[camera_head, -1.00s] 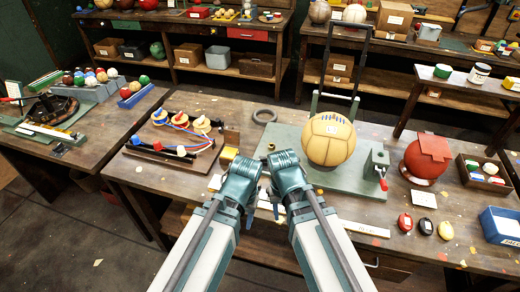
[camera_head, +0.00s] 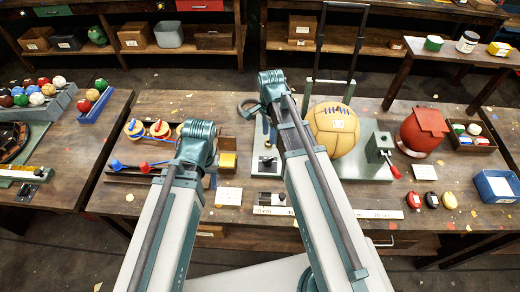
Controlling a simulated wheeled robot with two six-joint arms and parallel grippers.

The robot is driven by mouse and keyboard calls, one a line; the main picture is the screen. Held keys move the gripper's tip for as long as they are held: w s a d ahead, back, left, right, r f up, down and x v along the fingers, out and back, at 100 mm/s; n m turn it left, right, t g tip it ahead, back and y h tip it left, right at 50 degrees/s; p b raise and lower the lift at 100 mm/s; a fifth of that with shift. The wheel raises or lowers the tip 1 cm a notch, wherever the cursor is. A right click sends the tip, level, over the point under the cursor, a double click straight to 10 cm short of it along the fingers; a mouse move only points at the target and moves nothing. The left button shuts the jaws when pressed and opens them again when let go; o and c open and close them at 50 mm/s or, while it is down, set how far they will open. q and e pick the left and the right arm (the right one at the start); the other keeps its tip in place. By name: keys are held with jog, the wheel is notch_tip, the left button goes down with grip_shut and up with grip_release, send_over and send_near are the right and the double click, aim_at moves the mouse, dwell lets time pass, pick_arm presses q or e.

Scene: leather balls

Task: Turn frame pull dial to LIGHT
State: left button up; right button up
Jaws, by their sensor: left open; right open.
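The tan leather ball (camera_head: 333,127) sits on a grey-green base (camera_head: 368,168), with a dark upright frame (camera_head: 318,48) behind it. A small panel with a black knob-like part (camera_head: 266,163) is at the base's left, partly beside my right arm. I cannot read LIGHT or a dial setting. My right gripper (camera_head: 269,128) points down above this panel, open, with no object seen in it; its tips are hard to make out.
A dark ring (camera_head: 249,106) lies behind the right gripper.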

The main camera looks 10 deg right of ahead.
aim_at(268, 159)
pick_arm(q)
jog(key=shift+s+d+f, duration=0.1)
jog(key=shift+s, duration=0.05)
pick_arm(e)
jog(key=shift+s, duration=0.1)
pick_arm(q)
notch_tip(268, 159, down, 14)
jog(key=b, duration=1.4)
pick_arm(e)
notch_tip(268, 159, down, 14)
jog(key=shift+r, duration=0.1)
pick_arm(q)
jog(key=shift+r, duration=0.2)
pick_arm(e)
grip_shut()
